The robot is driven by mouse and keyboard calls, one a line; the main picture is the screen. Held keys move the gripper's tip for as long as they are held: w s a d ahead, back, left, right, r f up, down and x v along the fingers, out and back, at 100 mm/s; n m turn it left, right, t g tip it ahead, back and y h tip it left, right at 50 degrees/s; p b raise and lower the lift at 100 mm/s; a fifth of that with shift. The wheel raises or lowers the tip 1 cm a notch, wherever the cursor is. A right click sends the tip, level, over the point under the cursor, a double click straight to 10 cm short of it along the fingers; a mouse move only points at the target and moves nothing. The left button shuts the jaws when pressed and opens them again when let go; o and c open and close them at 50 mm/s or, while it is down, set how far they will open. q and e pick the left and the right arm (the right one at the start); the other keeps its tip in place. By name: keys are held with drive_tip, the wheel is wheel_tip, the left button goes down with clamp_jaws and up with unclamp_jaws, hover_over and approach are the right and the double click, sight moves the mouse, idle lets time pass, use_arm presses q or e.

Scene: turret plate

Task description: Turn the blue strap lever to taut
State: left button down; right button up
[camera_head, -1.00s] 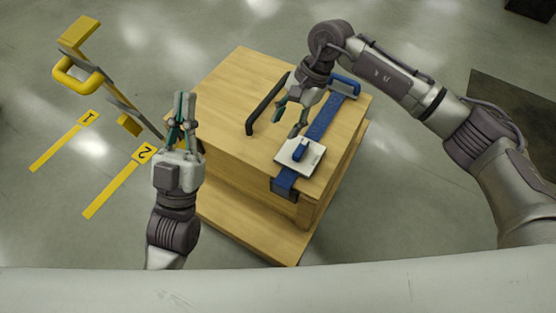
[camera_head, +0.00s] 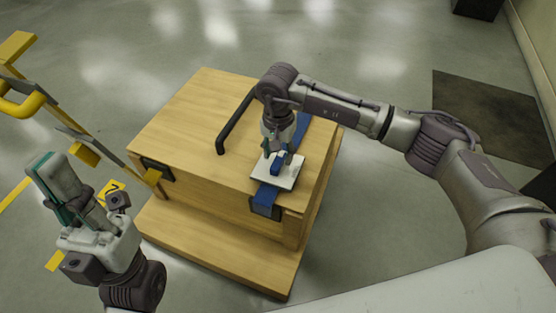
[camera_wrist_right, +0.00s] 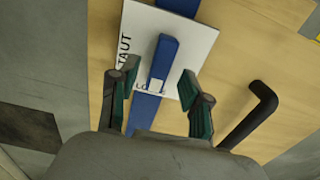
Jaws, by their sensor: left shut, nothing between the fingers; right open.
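The blue lever (camera_head: 276,167) sits on a white plate (camera_head: 288,183) on top of the wooden crate, over the blue strap (camera_head: 265,196). In the right wrist view the lever (camera_wrist_right: 166,52) lies between my right gripper's fingertips (camera_wrist_right: 158,74), with room on both sides. The plate (camera_wrist_right: 197,42) reads TAUT at its left edge; a lower label starting "LO" is partly hidden. The lever's white-marked end points toward that lower label. My right gripper (camera_head: 282,154) is open, pointing down at the lever. My left gripper (camera_head: 52,168) is shut and empty, left of the crate.
A black handle (camera_head: 232,125) stands on the crate top (camera_head: 185,115), left of the lever; it also shows in the right wrist view (camera_wrist_right: 252,115). A yellow-handled cart or frame (camera_head: 25,105) stands left of the crate. A dark mat (camera_head: 490,115) lies on the floor at the right.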

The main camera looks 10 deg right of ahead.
drive_tip(key=shift+f, duration=0.95)
drive_tip(key=shift+c, duration=0.2)
clamp_jaws()
